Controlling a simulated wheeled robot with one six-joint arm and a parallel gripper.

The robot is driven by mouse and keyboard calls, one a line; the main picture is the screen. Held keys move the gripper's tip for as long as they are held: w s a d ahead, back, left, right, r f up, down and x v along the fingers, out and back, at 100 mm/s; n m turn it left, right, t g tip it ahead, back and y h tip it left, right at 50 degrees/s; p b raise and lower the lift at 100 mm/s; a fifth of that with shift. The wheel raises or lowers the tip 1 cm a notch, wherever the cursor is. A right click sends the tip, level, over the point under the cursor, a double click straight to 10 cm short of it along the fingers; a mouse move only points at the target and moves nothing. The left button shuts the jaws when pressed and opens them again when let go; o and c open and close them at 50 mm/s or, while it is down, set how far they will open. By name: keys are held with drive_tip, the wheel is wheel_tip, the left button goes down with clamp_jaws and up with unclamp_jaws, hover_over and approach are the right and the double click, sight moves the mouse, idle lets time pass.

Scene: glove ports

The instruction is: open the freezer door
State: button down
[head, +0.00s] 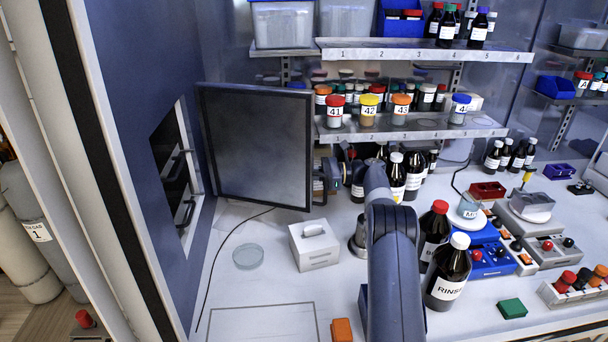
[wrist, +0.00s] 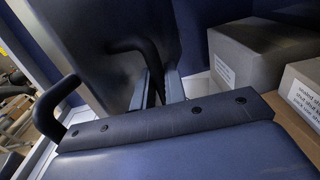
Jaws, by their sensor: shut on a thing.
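The freezer door (head: 255,145), a grey panel in a dark frame, stands swung out from the blue left wall, at a wide angle to it. Left of it is the freezer opening (head: 170,160), with dark fronts and bar handles inside. My gripper (head: 325,178) is at the door's right edge, by the black door handle (head: 319,190); my arm partly hides this area. In the wrist view, my gripper (wrist: 157,82) is shut on the black handle (wrist: 128,45), its two grey fingers around the bar. The door's dark face (wrist: 85,40) fills the upper left there.
A white box (head: 314,246) and a glass dish (head: 248,256) stand on the bench in front of the door. Shelves with jars (head: 369,108) are behind it to the right. Dark bottles (head: 447,272) stand right of my arm. Cardboard boxes (wrist: 255,60) show in the wrist view.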

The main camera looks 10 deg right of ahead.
drive_tip(key=shift+a, duration=0.1)
drive_tip(key=c, duration=1.9)
unclamp_jaws()
drive_tip(key=shift+o, duration=0.4)
drive_tip(key=shift+a, duration=0.15)
drive_tip(key=s+d+b, duration=0.1)
drive_tip(key=d+b, duration=0.1)
drive_tip(key=d, duration=0.5)
drive_tip(key=shift+s+d, duration=0.15)
drive_tip(key=shift+d, duration=0.05)
drive_tip(key=shift+a, duration=0.1)
